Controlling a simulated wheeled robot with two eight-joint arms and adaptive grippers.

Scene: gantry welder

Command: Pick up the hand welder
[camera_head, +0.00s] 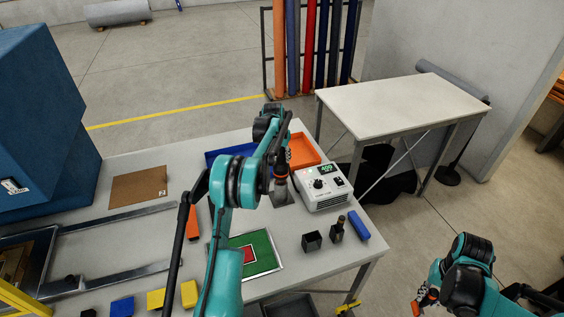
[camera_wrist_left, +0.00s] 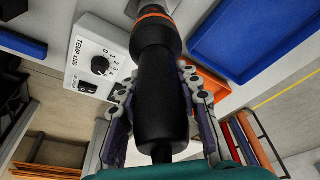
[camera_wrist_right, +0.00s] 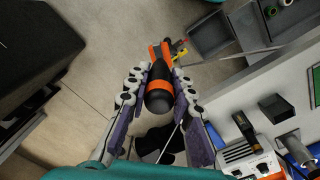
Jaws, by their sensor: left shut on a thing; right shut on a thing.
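The hand welder, a black-handled tool with an orange ring, shows large in the left wrist view (camera_wrist_left: 160,95). My left gripper (camera_head: 281,172) is shut around its handle, with a finger on each side. In the head view the gripper is beside the control box (camera_head: 323,187), above a small grey metal stand (camera_head: 284,196); whether the welder touches the stand I cannot tell. My right gripper (camera_wrist_right: 160,95) is shut on an orange and black tool (camera_wrist_right: 160,77), off the table at the lower right of the head view. Its far end is partly hidden there.
The worktable holds a blue tray (camera_head: 227,153), an orange tray (camera_head: 304,149), a green and red panel (camera_head: 262,250), a black cup (camera_head: 312,242) and a blue block (camera_head: 358,225). A bare side table (camera_head: 405,103) stands behind at the right.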

